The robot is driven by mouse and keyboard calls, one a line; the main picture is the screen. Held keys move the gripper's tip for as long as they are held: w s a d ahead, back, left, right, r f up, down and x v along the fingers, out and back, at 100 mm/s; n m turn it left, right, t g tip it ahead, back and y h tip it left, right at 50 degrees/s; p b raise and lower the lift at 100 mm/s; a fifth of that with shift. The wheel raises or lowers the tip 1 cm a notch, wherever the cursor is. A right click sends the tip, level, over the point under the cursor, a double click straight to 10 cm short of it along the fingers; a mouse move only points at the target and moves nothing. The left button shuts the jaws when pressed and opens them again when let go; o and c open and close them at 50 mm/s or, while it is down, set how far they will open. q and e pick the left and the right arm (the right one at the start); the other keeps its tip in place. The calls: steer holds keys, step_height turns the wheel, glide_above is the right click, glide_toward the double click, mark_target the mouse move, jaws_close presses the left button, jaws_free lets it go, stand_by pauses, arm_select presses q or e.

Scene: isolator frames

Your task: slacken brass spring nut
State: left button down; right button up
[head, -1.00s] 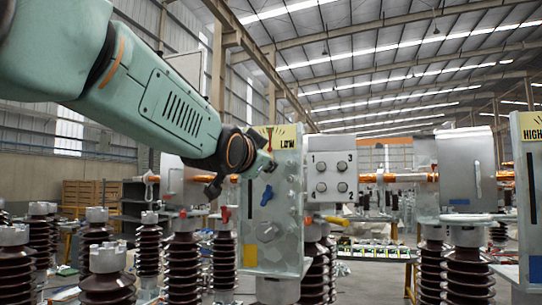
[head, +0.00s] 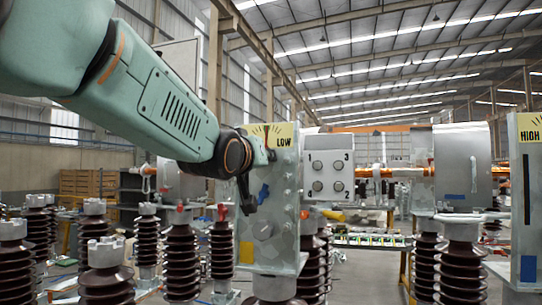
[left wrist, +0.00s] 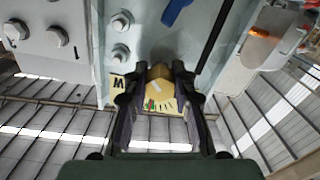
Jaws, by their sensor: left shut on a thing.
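The brass spring nut (left wrist: 160,76) is at the front of a pale grey-green panel (head: 288,200), under a yellow scale label (head: 275,135) marked LOW. In the left wrist view the label (left wrist: 152,100) appears upside down. My left gripper (left wrist: 158,72) is shut on the nut, one dark finger on each side. In the head view my left gripper (head: 262,156) is at the panel's upper left, and my wrist hides the nut. My right gripper is not in view.
A blue lever (head: 263,194) and bolts sit on the panel below the gripper. A numbered box (head: 329,166) stands to its right. Several brown ribbed insulators (head: 105,285) surround it. A panel marked HIGH (head: 527,200) stands at the right edge.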

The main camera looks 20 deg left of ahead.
arm_select(q)
steer(key=shift+r+n+p, duration=0.15)
steer(key=shift+n+p, duration=0.05)
steer(key=shift+n, duration=0.75)
steer(key=shift+r+n+p, duration=0.15)
steer(key=shift+n, duration=0.8)
steer(key=shift+r, duration=0.1)
steer(key=c, duration=1.4)
jaws_free()
steer(key=shift+c, duration=0.2)
steer(key=o, duration=0.4)
steer(key=shift+f, duration=0.2)
steer(key=shift+c, duration=0.2)
steer(key=shift+f, duration=0.1)
